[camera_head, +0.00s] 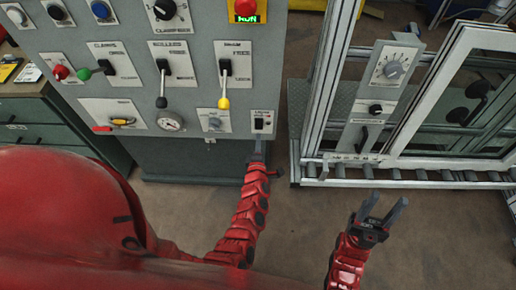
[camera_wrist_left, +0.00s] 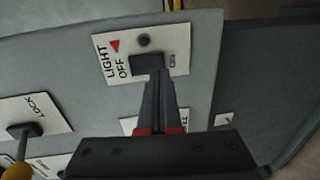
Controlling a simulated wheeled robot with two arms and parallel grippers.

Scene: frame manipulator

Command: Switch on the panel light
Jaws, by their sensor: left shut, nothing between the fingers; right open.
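The light switch (camera_head: 263,122) is a black rocker on a small white plate at the lower right of the grey control panel. In the left wrist view the switch (camera_wrist_left: 147,63) sits on a plate marked LIGHT, OFF and ON, with a red triangle and a small dark round lamp (camera_wrist_left: 143,40). My left gripper (camera_head: 258,150) is shut and empty, with its fingertips at the lower edge of the switch; I cannot tell if they touch it. In the left wrist view the fingers (camera_wrist_left: 158,85) hide part of the plate. My right gripper (camera_head: 384,212) is open and empty above the floor.
The grey panel (camera_head: 130,60) carries several levers, knobs and a gauge (camera_head: 170,122). A lever with a yellow tip (camera_head: 224,102) hangs left of the switch. An aluminium-framed machine (camera_head: 420,160) with rollers stands at right. The floor between is free.

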